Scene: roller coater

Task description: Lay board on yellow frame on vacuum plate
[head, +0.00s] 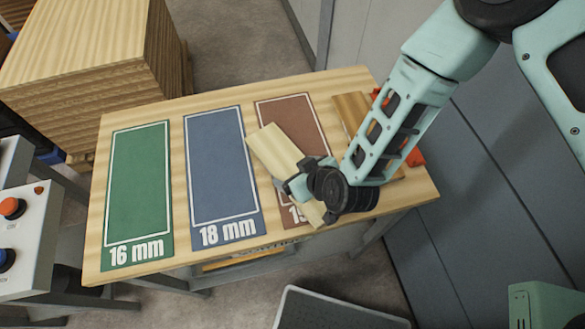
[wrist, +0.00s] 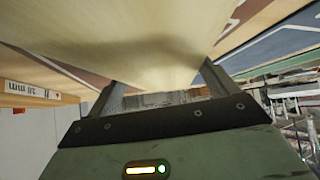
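A pale wooden board (head: 270,147) lies diagonally across the brown mat in the head view, its near end by the table's front edge. My gripper (head: 308,180) is over its near half, with a finger at either side. In the wrist view the board (wrist: 150,50) fills the top and runs between the fingers of my gripper (wrist: 160,92), which look closed across its width. The exact contact is blurred, and I cannot tell how far the board is above the table. I recognise no yellow frame or vacuum plate in either view.
The wooden table (head: 170,110) carries a green 16 mm mat (head: 138,190), a blue 18 mm mat (head: 220,165) and a brown mat (head: 305,115). A browner wooden piece (head: 350,108) lies right. A board stack (head: 80,60) stands behind left; a button panel (head: 30,235) is at left.

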